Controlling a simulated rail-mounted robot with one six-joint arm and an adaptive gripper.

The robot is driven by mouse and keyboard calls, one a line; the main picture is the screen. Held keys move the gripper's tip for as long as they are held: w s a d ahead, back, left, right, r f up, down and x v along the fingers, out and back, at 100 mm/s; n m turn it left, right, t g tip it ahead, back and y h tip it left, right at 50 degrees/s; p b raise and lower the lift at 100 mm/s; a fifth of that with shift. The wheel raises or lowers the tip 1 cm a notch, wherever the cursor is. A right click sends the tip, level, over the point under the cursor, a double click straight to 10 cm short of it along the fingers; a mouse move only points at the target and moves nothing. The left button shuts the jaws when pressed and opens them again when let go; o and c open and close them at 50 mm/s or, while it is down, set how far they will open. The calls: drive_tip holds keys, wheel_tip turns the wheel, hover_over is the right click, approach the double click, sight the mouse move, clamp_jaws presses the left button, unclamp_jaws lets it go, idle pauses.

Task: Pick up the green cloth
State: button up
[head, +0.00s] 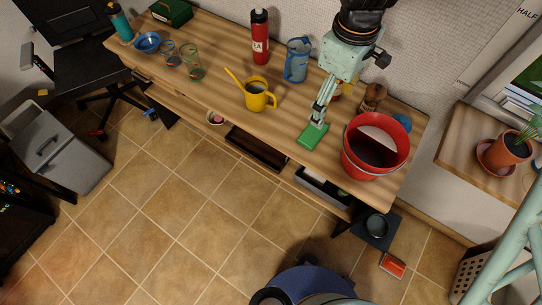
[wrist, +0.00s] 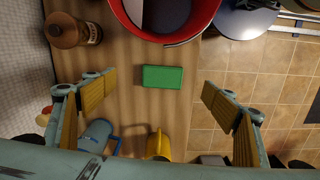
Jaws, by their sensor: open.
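The green cloth (head: 313,135) is a small flat green block on the wooden desk, just left of the red bucket and close to the desk's front edge. In the wrist view the green cloth (wrist: 163,77) lies between and beyond my fingers, with bare wood around it. My gripper (head: 321,119) is over the cloth in the head view, pointing down. In the wrist view my gripper (wrist: 155,92) has its fingers wide apart with nothing between them. I cannot tell the exact height of the fingertips above the cloth.
The red bucket (head: 349,159) stands close to the cloth. A yellow watering can (head: 257,101), a blue pitcher (head: 297,70), a red bottle (head: 260,45) and a brown jar (head: 374,96) also stand on the desk (head: 220,80). An open drawer (head: 322,184) juts out below the front edge.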

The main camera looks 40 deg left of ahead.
drive_tip(key=shift+s+a+f+n, duration=0.1)
drive_tip(key=shift+s+a+f, duration=0.15)
drive_tip(key=shift+a, duration=0.2)
drive_tip(key=shift+s+a+f+n, duration=0.15)
drive_tip(key=shift+a+f, duration=0.15)
drive_tip(key=shift+a, duration=0.2)
drive_tip(key=shift+s+a+f+n, duration=0.1)
drive_tip(key=shift+s+a+f, duration=0.15)
drive_tip(key=shift+a, duration=0.2)
drive_tip(key=b, duration=0.1)
hover_over(314, 132)
drive_tip(key=shift+f, duration=4.3)
drive_tip(key=shift+f, duration=0.15)
drive_tip(key=shift+f+b, duration=0.75)
drive_tip(key=shift+f, duration=1.7)
drive_tip(key=c, duration=0.9)
drive_tip(key=shift+r, duration=0.1)
